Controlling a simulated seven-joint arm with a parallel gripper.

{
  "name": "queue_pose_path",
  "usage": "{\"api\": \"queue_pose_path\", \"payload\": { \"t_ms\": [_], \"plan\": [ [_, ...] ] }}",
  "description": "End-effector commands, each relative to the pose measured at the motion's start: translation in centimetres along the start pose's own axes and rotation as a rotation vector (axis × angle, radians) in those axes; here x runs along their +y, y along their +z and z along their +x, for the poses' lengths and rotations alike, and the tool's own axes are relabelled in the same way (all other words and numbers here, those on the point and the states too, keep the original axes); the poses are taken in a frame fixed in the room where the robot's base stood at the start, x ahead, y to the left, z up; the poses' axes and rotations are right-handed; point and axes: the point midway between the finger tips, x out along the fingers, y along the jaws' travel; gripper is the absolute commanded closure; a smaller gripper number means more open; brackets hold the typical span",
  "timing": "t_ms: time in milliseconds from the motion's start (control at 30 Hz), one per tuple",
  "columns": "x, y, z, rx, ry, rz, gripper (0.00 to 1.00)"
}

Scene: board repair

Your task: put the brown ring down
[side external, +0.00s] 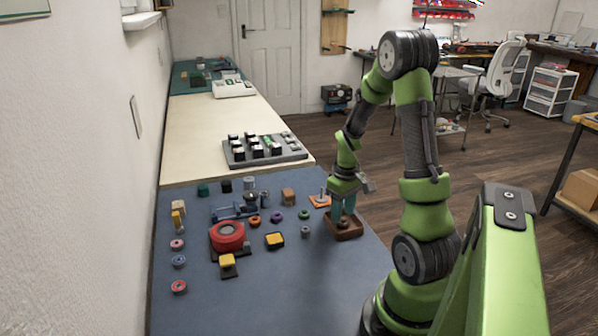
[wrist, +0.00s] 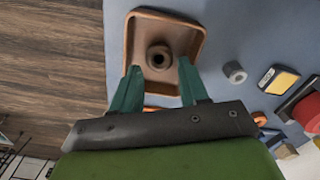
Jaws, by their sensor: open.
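The brown ring (wrist: 159,57) lies flat in a shallow brown square tray (wrist: 197,38), near its middle, with its dark hole facing up. It also shows in the side external view (side external: 343,223), low between the fingers, in the tray (side external: 345,236). My gripper (wrist: 159,68) has its two teal fingers apart, one on each side of the ring, with a gap to it. In the side external view my gripper (side external: 343,210) points down over the tray. The ring seems to rest on the tray floor.
An orange square plate with a peg (side external: 320,200) stands just behind the tray. The blue mat's front is clear.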

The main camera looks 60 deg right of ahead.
Motion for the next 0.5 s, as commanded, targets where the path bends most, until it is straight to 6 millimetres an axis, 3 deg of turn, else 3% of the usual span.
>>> {"api": "queue_pose_path", "payload": {
  "t_ms": [100,300,500],
  "plan": [
    [0.1,-0.2,-2.9,0.008,0.004,-0.001,0.56],
    [0.0,-0.1,-7.0,0.006,0.002,0.000,0.56],
    [0.0,0.0,-9.2,0.002,0.001,-0.001,0.56]
  ]
}}
